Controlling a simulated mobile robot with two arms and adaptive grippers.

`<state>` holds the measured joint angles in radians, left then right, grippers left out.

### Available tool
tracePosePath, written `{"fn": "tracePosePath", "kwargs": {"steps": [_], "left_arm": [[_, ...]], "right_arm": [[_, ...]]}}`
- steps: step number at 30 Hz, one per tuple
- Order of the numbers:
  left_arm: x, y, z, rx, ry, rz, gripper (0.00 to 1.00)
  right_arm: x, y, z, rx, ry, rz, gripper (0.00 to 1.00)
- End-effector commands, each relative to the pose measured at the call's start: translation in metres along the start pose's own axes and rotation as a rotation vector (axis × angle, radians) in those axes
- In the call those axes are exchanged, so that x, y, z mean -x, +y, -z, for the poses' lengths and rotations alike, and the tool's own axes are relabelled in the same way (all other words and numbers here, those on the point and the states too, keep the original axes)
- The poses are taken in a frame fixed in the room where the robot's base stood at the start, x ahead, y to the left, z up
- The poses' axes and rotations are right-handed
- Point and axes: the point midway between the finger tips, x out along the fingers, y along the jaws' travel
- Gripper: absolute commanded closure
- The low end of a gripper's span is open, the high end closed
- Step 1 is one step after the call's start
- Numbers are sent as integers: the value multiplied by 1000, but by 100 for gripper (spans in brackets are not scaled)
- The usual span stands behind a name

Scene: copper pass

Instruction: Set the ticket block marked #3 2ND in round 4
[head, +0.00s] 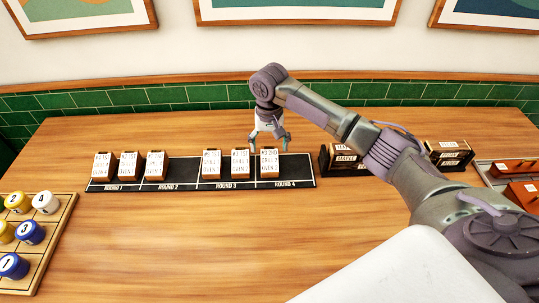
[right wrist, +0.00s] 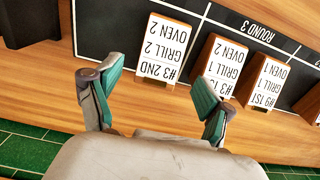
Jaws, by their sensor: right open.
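The ticket block marked #3 2ND, GRILL 2, OVEN 2 (right wrist: 167,50) stands on the black rounds board (head: 184,171). In the head view this block (head: 269,165) is the rightmost on the board, in the round 4 section. My right gripper (head: 270,140) is just behind it, open. In the right wrist view the open fingers (right wrist: 156,92) are apart from the block, with nothing between them. My left gripper is not in view.
Beside it stand the #3 1ST block (right wrist: 222,65) and the #9 1ST block (right wrist: 265,82). Three more blocks (head: 129,165) stand at the board's left. Dark labelled holders (head: 340,160) are right of the board. A wooden tray (head: 68,206) with numbered pieces is at left. The front table is clear.

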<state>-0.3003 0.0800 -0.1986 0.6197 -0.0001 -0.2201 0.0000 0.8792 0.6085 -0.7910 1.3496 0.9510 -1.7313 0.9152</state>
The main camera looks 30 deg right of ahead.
Motion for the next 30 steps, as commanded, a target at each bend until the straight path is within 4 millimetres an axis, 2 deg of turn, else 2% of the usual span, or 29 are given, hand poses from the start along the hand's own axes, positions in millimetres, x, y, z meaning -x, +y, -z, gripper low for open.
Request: {"fn": "tracePosePath", "kwargs": {"steps": [1, 6, 12, 30], "left_arm": [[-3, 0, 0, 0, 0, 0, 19], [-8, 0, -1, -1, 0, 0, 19], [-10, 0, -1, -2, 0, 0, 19], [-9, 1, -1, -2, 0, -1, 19]], "right_arm": [[12, -1, 1, 1, 4, 3, 19], [45, 0, 0, 1, 4, 2, 19], [68, 0, 0, 0, 0, 1, 19], [74, 0, 0, 0, -1, 0, 19]]}}
